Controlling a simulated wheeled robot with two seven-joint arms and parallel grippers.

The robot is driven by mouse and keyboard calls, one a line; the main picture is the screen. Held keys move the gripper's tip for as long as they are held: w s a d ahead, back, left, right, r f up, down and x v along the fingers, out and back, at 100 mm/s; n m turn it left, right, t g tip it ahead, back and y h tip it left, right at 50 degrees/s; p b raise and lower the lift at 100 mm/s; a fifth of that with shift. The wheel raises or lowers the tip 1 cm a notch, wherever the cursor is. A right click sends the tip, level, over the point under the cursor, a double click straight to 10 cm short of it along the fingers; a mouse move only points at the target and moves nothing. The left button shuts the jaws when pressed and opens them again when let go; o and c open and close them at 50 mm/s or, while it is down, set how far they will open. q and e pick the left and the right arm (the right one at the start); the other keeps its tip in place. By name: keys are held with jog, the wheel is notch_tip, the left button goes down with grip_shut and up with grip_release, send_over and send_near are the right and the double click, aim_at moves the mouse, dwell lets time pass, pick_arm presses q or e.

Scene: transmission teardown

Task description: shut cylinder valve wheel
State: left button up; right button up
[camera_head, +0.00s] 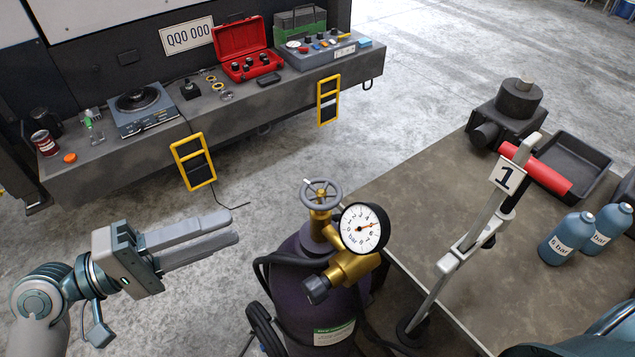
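The valve wheel (334,190), a grey spoked handwheel, sits on top of the brass valve (318,228) of a dark purple gas cylinder (300,258). A round white pressure gauge (364,228) marked bar is fixed to the valve's right side, with its red needle pointing right. My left gripper (232,228) is left of the cylinder, its fingers pointing right toward the valve. It is apart from the wheel and holds nothing that I can see. The fingers overlap in this view, so their opening is unclear. My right gripper is out of view.
Black hoses (262,325) hang around the cylinder. A grey bench (130,165) with tools stands behind. Open floor lies between.

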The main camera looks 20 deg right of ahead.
aim_at(313, 194)
pick_arm(q)
jog(key=shift+d, duration=0.1)
jog(key=w+d+p, duration=0.1)
jog(key=d+p, duration=0.1)
jog(key=d, duration=0.3)
jog(key=d+p, duration=0.3)
jog(key=d, duration=0.2)
jog(key=w+d+p, duration=0.1)
jog(key=d+p, duration=0.2)
jog(key=d, duration=0.2)
jog(key=shift+w+d+r, duration=0.1)
jog(key=shift+w+d, duration=0.2)
jog(key=shift+w, duration=0.05)
jog(key=shift+w+d, duration=0.1)
jog(key=shift+d, duration=0.6)
grip_shut()
